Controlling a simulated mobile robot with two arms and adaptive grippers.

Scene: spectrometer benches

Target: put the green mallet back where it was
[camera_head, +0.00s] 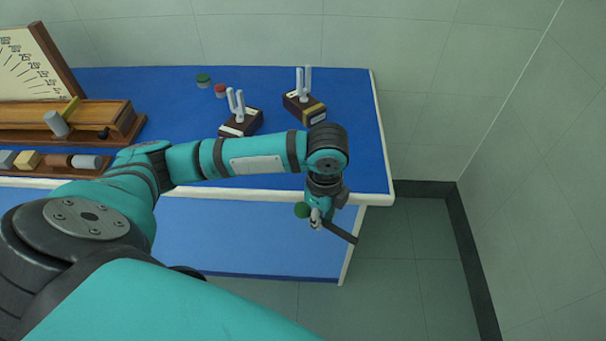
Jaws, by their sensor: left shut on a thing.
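The green mallet shows as a small round green head (302,210) at my left gripper (317,217). The gripper is shut on it, just past the front edge of the blue bench near its right corner. Most of the mallet is hidden by the gripper, and I cannot tell its handle from the dark parts there. My right gripper is not in view.
Two tuning forks stand on dark wooden boxes (239,122) (304,106) on the blue bench (345,140). A wooden apparatus (100,118) and a block rack (60,170) stand left.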

